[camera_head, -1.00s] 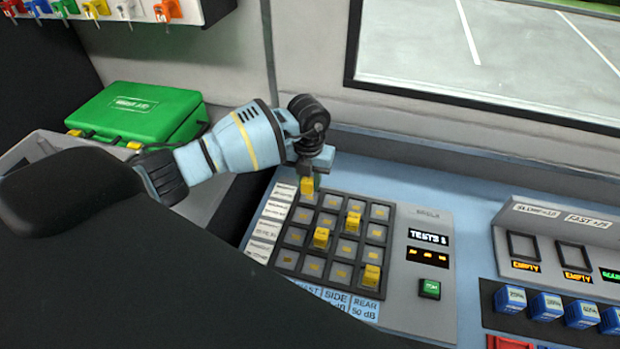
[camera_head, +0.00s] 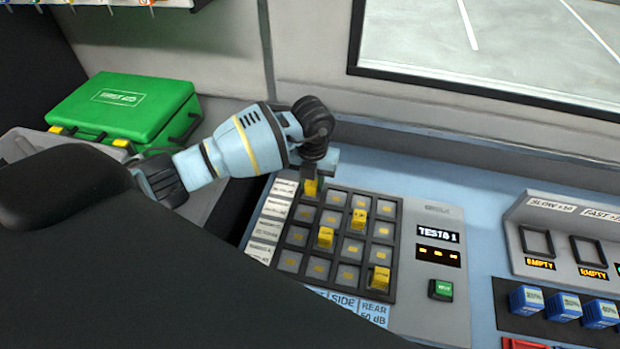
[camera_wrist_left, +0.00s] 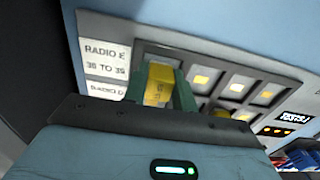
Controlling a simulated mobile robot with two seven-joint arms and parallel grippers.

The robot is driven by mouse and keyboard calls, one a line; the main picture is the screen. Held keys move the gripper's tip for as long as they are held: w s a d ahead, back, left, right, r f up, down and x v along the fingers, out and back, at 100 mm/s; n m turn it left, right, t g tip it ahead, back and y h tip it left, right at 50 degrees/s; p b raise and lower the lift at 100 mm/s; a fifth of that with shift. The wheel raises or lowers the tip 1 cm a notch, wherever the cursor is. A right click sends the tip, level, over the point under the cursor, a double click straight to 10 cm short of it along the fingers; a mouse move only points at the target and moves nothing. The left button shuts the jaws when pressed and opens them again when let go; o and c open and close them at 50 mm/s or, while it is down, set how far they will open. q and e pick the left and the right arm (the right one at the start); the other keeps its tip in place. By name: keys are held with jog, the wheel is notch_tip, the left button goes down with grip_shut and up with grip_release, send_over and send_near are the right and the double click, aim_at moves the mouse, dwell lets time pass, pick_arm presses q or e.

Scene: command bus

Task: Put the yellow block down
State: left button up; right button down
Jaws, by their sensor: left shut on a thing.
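My left gripper (camera_head: 311,187) is shut on a yellow block (camera_head: 311,188) over the top-left cell of the grey grid panel (camera_head: 398,262). The left wrist view shows the block (camera_wrist_left: 158,84) between the two greenish fingers (camera_wrist_left: 160,88), beside the label "RADIO E". The fingers hide its lower end, so I cannot tell whether it touches the cell floor. Three other yellow blocks stand in the grid: one (camera_head: 358,219) right of centre, one (camera_head: 325,237) left of centre and one (camera_head: 379,279) at the lower right. My right gripper is not in view.
A display and a green button (camera_head: 441,290) sit right of the grid. Further right are blue blocks (camera_head: 562,303) and a panel with empty square slots (camera_head: 537,241). A green case (camera_head: 125,112) lies at the left. Several grid cells are free.

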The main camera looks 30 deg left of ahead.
pick_arm(q)
jog(key=shift+d+f, duration=0.1)
jog(key=o, duration=1)
notch_tip(320, 180, up, 12)
jog(key=shift+r+p, duration=0.2)
jog(key=shift+p, duration=0.2)
